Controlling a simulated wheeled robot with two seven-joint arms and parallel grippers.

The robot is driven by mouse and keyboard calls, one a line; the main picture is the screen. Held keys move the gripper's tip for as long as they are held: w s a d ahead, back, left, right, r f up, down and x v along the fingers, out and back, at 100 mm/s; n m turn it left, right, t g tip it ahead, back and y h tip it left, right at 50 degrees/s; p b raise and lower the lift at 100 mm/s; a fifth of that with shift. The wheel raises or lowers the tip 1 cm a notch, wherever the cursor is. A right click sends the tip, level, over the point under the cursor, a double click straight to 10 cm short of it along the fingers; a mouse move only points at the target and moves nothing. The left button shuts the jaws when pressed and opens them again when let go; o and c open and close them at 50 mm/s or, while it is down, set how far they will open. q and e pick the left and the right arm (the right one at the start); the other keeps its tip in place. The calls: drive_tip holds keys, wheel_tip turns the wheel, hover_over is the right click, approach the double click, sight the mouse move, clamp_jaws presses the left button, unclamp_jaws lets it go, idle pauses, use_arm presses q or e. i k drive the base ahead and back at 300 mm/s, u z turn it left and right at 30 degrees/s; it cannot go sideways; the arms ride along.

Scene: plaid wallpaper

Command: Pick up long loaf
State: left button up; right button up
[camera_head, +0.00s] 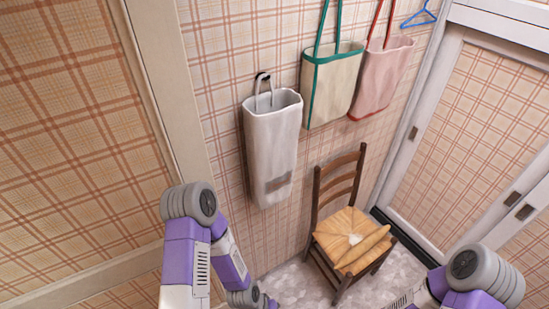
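A long tan loaf (364,247) lies on the woven seat of a wooden chair (337,222), slanting from the seat's front left up to its right side. Its colour is close to the straw seat. My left arm comes in at the lower left and bends down to the bottom edge, left of the chair. My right arm shows at the lower right, right of the chair. Neither gripper's fingers can be seen; both arms run out of the picture at the bottom. Nothing is seen touching the loaf.
A white bag (271,150) hangs on the wall left of the chair. A green-trimmed bag (331,85), a pink bag (383,77) and a blue hanger (418,17) hang further right. A framed door panel (465,130) stands at right. Grey floor (292,281) shows around the chair.

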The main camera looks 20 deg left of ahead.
sight(365, 245)
drive_tip(key=z, duration=1.15)
drive_tip(key=i, duration=1.35)
drive_tip(key=u, duration=1.3)
